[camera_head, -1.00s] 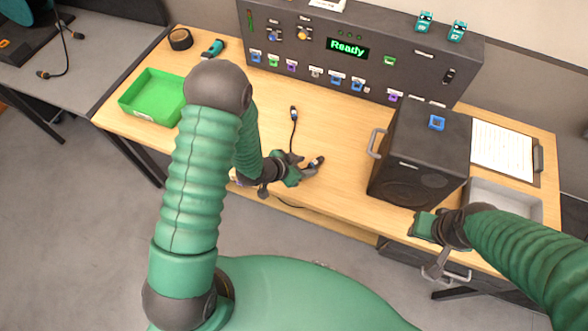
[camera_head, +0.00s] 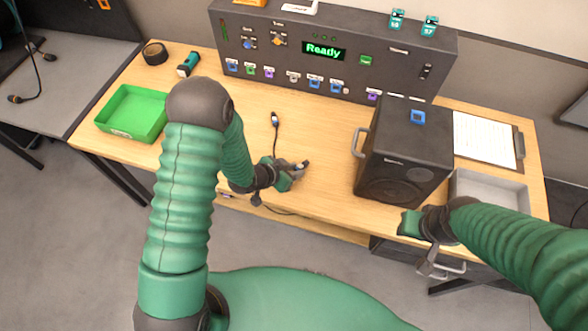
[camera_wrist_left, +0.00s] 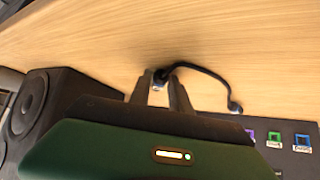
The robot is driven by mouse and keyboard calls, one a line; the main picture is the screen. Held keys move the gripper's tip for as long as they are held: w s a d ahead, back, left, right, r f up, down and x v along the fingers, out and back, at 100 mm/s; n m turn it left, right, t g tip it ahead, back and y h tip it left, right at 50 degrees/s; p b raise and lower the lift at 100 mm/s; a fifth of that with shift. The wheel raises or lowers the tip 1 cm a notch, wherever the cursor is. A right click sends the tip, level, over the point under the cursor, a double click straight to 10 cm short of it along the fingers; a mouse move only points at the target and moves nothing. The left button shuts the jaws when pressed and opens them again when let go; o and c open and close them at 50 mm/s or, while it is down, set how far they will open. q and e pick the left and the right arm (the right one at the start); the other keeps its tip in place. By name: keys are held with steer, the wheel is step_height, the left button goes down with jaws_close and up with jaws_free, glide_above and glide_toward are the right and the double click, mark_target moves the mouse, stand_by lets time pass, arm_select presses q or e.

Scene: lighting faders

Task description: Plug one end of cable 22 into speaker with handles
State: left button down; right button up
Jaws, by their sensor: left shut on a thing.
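The speaker (camera_head: 388,183) is a dark box on the right of the table, with a grey handle (camera_head: 359,143) on its left side and a blue socket (camera_head: 418,117) on top. Its right side is partly hidden. My left gripper (camera_head: 300,168) is left of the speaker, apart from it, shut on a cable plug. The wrist view shows this plug (camera_wrist_left: 160,76) between the fingertips, close to the wood. A black cable (camera_head: 275,140) runs to its other plug (camera_head: 274,118), lying on the table. No cable number is readable. My right gripper (camera_head: 410,223) is in front of the speaker; its fingers are unclear.
A control panel (camera_head: 285,68) reading "Ready" stands along the back, with a row of coloured sockets. A green tray (camera_head: 132,112), tape roll (camera_head: 155,53) and torch (camera_head: 188,64) are left. A clipboard (camera_head: 484,140) and grey tray (camera_head: 490,190) are right. The table between cable and speaker is clear.

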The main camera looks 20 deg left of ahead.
arm_select(q)
steer(key=shift+r+p, duration=2.25)
steer(key=shift+r, duration=0.35)
steer(key=shift+f, duration=0.1)
